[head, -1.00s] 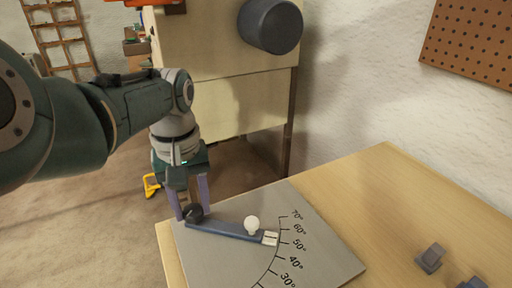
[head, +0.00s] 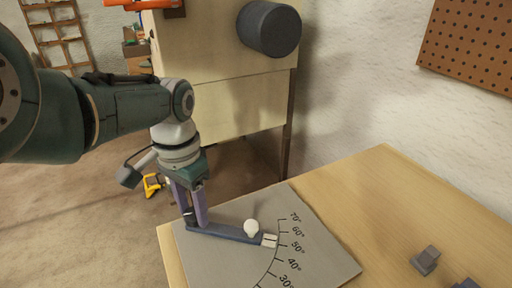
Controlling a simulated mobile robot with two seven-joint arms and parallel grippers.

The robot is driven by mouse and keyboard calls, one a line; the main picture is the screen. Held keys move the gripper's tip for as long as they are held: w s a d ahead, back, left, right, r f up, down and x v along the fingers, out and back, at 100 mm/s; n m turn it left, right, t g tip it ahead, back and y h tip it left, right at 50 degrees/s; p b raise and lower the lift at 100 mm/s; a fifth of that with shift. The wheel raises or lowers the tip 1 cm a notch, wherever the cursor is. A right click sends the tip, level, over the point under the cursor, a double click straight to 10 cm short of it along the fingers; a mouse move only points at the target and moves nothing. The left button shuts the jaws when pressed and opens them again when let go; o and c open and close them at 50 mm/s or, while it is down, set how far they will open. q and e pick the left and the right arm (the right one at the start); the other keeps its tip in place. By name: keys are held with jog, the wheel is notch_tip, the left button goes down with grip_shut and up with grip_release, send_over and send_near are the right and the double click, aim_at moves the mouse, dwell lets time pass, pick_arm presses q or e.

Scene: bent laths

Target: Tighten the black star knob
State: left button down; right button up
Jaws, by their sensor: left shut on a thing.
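A blue-grey swing arm (head: 228,232) lies on a grey plate (head: 320,262) with a degree scale. It carries a white ball knob (head: 251,227) and a pale pointer (head: 269,240), which sits close to the 50° mark. The black star knob is at the arm's left end, almost wholly hidden by my left gripper's fingers. My left gripper (head: 194,217) points down there and is shut on that knob. My right gripper is not in view.
The plate rests on a wooden bench (head: 375,195). Small grey blocks (head: 426,260) stand at its right. Behind are a cream cabinet with a dark grey cylinder (head: 269,28) and a pegboard (head: 468,45). The bench right of the plate is mostly clear.

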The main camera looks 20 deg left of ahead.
aim_at(193, 213)
pick_arm(q)
jog(key=m, duration=0.4)
jog(key=shift+m, duration=2.3)
jog(key=shift+c, duration=1.8)
grip_release()
notch_tip(193, 213, up, 10)
jog(key=p, duration=0.7)
jog(key=shift+p, duration=0.3)
